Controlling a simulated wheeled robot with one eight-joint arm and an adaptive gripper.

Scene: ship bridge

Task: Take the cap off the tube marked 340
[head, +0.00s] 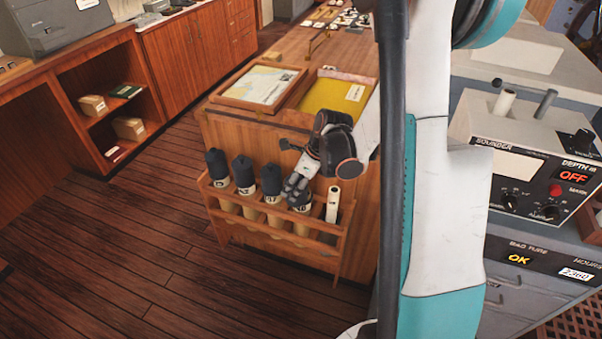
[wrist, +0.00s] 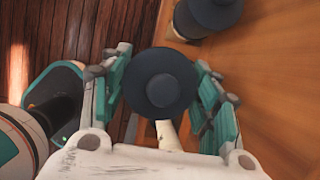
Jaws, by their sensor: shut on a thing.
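A wooden rack (head: 270,232) on the end of the chart table holds several pale tubes with dark caps. My gripper (head: 298,190) is over the rightmost capped tube (head: 302,207), whose cap it hides in the head view. In the wrist view a round dark cap (wrist: 165,88) sits between the two fingers of my gripper (wrist: 163,90), which is shut on it. The three other capped tubes, one of them (head: 270,182) next to my gripper, stand upright to the left. Their labels are too small to read, so I cannot tell which is 340.
A slim white roll (head: 333,203) stands in the rack just right of my gripper. A neighbouring dark cap (wrist: 212,14) is near the fingers in the wrist view. A sounder console (head: 520,185) is at right. The wooden floor (head: 120,250) left of the rack is clear.

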